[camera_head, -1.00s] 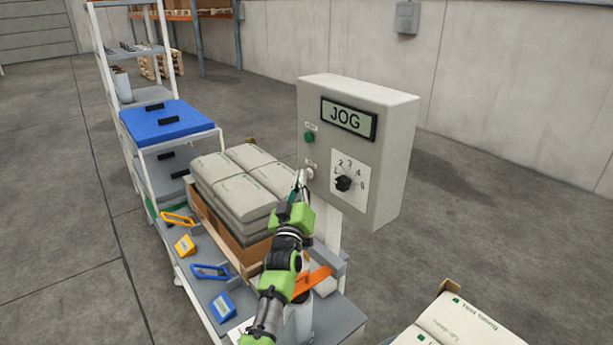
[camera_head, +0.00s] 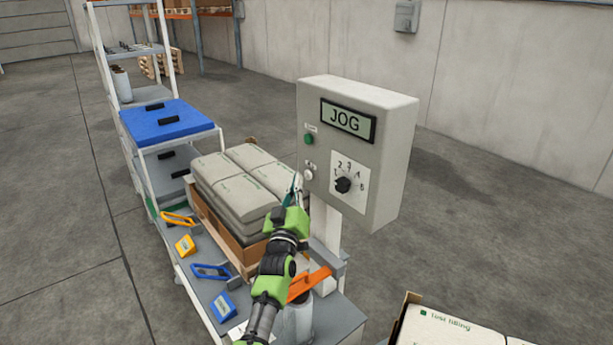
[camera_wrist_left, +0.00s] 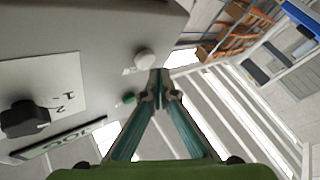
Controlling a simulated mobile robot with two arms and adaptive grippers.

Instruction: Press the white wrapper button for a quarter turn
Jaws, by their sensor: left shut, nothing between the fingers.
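The white button (camera_head: 308,174) is on the left part of the grey control box's front (camera_head: 314,204), below a green button (camera_head: 309,139). My right gripper is not in view.
The box has a display (camera_head: 348,121) reading JOG and a black dial (camera_head: 343,185) with numbers. Stacked grey bags (camera_head: 235,190) sit in a carton left of my arm. A blue-topped cart (camera_head: 165,120) stands farther back. Another bag carton (camera_head: 455,330) is at lower right.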

